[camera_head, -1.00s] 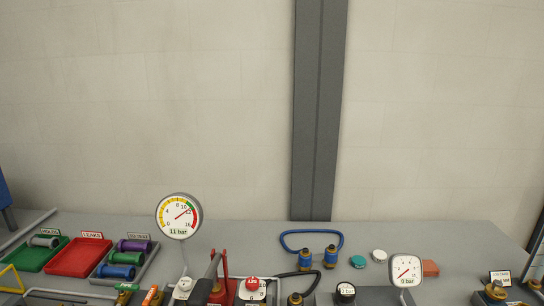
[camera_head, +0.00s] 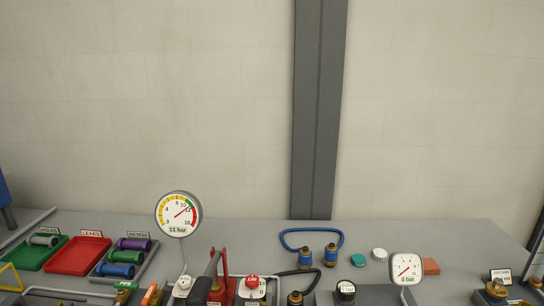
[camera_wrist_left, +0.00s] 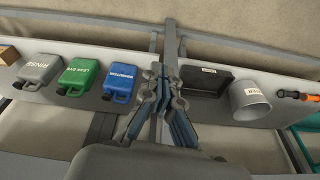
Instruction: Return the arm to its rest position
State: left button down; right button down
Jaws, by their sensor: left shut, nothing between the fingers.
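My left gripper (camera_wrist_left: 163,98) shows in the left wrist view. Its fingers are shut with nothing between them. It hangs over the edge of a grey shelf (camera_wrist_left: 218,105), between a blue jug (camera_wrist_left: 109,82) on the left and a black tray (camera_wrist_left: 205,83) on the right. It appears to touch neither, though its height above the shelf is hard to judge. Neither arm shows in the head view, and my right gripper is in no view.
Green (camera_wrist_left: 80,77) and grey (camera_wrist_left: 38,72) jugs and a grey cylindrical container (camera_wrist_left: 248,100) line the shelf. In the head view, a gauge at 11 bar (camera_head: 179,214), another at 0 bar (camera_head: 406,267) and a red tray (camera_head: 78,257) are on the bench.

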pick_arm(q)
jog(key=s+a+f, duration=0.1)
jog(key=s+f, duration=0.8)
jog(key=f, duration=0.3)
jog(key=s+a+f+g+b, duration=0.1)
jog(key=s+a+f, duration=0.1)
jog(key=s+f, duration=0.8)
notch_tip(320, 180, down, 2)
jog(key=shift+a+f+g, duration=0.15)
jog(key=shift+f+g, duration=0.1)
jog(key=shift+g, duration=0.05)
